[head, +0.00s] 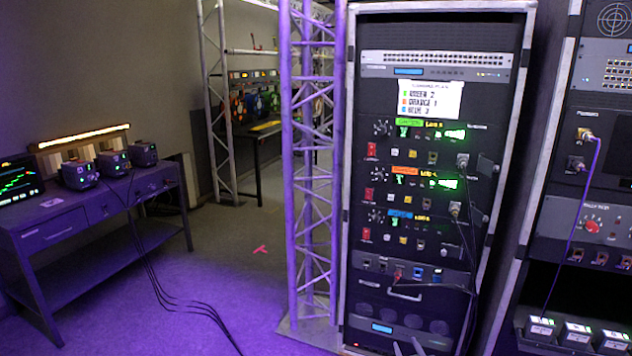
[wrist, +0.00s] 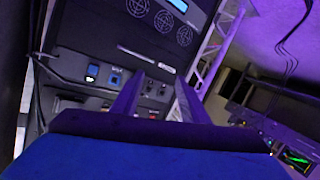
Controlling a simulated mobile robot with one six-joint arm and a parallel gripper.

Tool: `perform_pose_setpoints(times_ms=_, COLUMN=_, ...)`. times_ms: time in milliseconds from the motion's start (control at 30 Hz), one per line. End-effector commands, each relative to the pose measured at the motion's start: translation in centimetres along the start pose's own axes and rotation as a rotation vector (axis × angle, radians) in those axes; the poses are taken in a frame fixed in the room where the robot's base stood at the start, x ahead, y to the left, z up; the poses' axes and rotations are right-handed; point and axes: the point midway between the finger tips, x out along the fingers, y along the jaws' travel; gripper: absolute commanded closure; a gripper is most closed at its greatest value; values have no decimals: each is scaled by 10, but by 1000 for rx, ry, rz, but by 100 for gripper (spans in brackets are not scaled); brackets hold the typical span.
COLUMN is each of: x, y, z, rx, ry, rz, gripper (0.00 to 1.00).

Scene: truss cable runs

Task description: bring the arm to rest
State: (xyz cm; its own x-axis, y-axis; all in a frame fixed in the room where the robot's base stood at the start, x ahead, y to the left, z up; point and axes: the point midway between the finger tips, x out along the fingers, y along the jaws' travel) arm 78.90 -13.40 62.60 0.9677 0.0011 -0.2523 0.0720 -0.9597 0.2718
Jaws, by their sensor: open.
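My gripper (wrist: 158,85) shows in the wrist view with its two dark fingers apart and nothing between them. Beyond the fingers, in a picture that appears turned over, is the lower front of the equipment rack with a handle, sockets and round fan grilles. In the head view, two grey finger-like tips of my gripper (head: 409,347) just show at the bottom edge, in front of the rack's base. The rest of my arm is out of that view. The equipment rack (head: 345,200) stands upright right of centre, with a paper label (head: 423,98) and green, orange and blue tagged rows.
A purple-lit truss post (head: 290,150) stands close left of the rack. A second rack (head: 605,215) with a purple cable (head: 575,230) is at right. A bench (head: 75,215) with several small boxes is at left, its black cables (head: 160,285) trailing over the floor. Floor between is mostly clear.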

Motion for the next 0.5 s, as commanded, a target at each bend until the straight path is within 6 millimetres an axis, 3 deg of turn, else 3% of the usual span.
perform_pose_setpoints(times_ms=33, x=-7, y=-20, z=18, rx=15, ry=-56, rz=-6, gripper=60)
perform_pose_setpoints(times_ms=200, x=-32, y=-70, z=80, rx=59, ry=-259, rz=-9, gripper=60)
perform_pose_setpoints(times_ms=500, x=-105, y=-135, z=181, rx=105, ry=-634, rz=-22, gripper=60)
